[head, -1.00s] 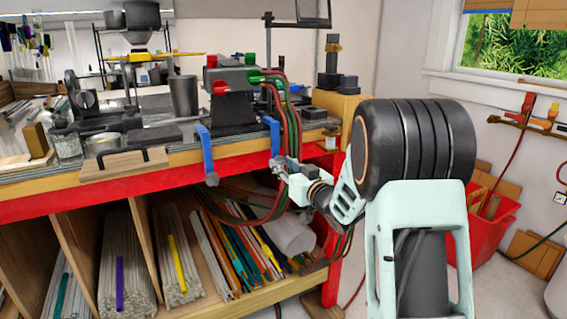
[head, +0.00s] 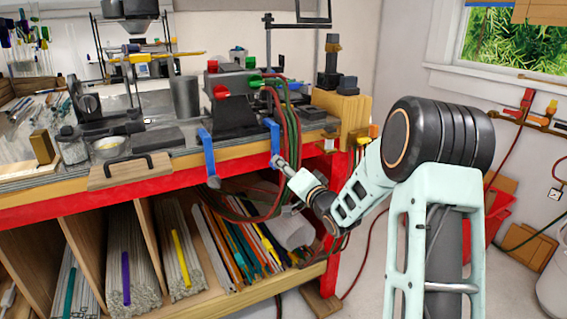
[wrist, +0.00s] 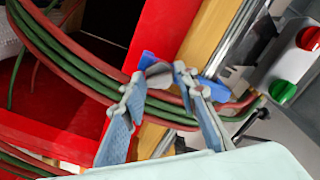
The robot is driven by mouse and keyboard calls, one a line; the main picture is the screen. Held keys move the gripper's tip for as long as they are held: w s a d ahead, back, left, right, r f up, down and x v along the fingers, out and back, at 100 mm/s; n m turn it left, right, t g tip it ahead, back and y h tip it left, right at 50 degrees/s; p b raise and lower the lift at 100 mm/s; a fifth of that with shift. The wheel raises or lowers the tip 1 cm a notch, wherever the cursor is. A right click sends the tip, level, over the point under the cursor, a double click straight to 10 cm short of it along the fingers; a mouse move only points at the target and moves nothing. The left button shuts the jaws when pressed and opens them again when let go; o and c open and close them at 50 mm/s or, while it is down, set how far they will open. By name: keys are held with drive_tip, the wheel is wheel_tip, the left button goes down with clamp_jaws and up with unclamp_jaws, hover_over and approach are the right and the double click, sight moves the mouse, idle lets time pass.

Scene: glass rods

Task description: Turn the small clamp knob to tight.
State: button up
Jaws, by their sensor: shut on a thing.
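Two blue clamps grip the front edge of the workbench in the head view, one on the left (head: 207,152) and one on the right (head: 272,138). My gripper (head: 279,163) is at the lower end of the right clamp, just below the bench top. In the wrist view, the two fingers of my gripper (wrist: 166,74) stand close together at the tips, with bright blue clamp parts (wrist: 147,60) right by them.
Red and green hoses (head: 285,115) hang down beside the right clamp and pass behind the fingers in the wrist view (wrist: 75,62). A black torch (head: 232,105) stands on the bench above. Shelves of glass rods (head: 130,260) lie below.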

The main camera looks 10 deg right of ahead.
drive_tip(key=shift+m+p, duration=0.35)
drive_tip(key=shift+m, duration=0.55)
drive_tip(key=o, duration=1.1)
drive_tip(key=shift+c, duration=0.2)
drive_tip(key=shift+s, duration=0.1)
drive_tip(key=v, duration=1.2)
